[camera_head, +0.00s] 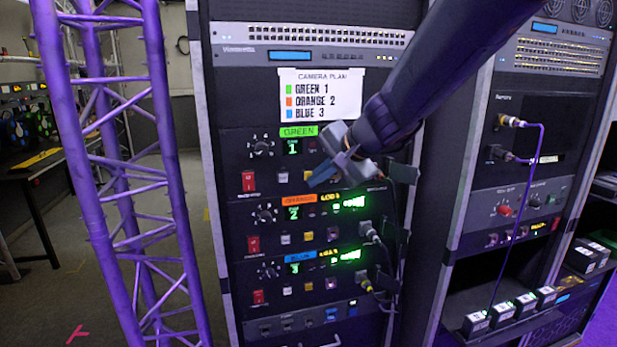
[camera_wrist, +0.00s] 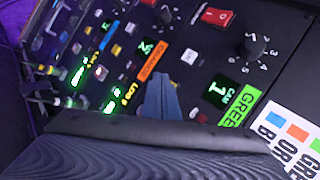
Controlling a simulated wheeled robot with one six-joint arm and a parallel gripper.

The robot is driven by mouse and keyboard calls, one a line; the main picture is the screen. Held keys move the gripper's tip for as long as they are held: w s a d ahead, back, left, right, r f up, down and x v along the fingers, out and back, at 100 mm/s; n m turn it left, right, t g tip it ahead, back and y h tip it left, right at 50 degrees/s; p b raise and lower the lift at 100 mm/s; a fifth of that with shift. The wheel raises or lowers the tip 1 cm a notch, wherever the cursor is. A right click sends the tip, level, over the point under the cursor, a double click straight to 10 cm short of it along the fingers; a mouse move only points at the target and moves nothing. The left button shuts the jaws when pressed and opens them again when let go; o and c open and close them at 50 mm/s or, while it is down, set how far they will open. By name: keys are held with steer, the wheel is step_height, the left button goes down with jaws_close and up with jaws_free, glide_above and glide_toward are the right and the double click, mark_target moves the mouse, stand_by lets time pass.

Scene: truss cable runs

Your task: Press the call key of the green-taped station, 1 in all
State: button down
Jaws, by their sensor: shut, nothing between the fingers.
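The green-taped station is the top panel, with green tape (camera_head: 298,131) above a display reading 1 (camera_head: 292,147). The tape (camera_wrist: 240,108) also shows in the wrist view. Along its lower row are a red rocker switch (camera_head: 248,181), a white key (camera_head: 283,177) and a yellow key (camera_head: 308,175). The white key (camera_wrist: 189,57) shows clear in the wrist view. My gripper (camera_head: 314,182) is shut and empty, its tip in front of the panel near the yellow key. The gripper (camera_wrist: 158,78) and arm hide the panel's right part. I cannot tell contact, nor read key labels.
Orange-taped (camera_head: 299,199) and blue-taped (camera_head: 303,256) stations sit below with similar keys. Cables (camera_head: 375,240) plug in at their right. A plan sheet (camera_head: 320,93) hangs above. A purple truss (camera_head: 125,170) stands left, another rack (camera_head: 520,150) right.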

steer(key=shift+w+a, duration=0.1)
steer(key=shift+w, duration=0.3)
steer(key=shift+w+a, duration=0.1)
steer(key=shift+w, duration=0.25)
stand_by(0.6)
steer(key=shift+s+b, duration=0.15)
steer(key=shift+b, duration=0.15)
steer(key=shift+s+d, duration=0.25)
steer(key=shift+s, duration=0.35)
steer(key=s+b, duration=0.1)
steer(key=s, duration=0.1)
steer(key=s+d, duration=0.1)
steer(key=s, duration=0.2)
steer(key=shift+d+b, duration=0.2)
steer(key=shift+b, duration=0.15)
steer(key=shift+w, duration=0.1)
stand_by(0.4)
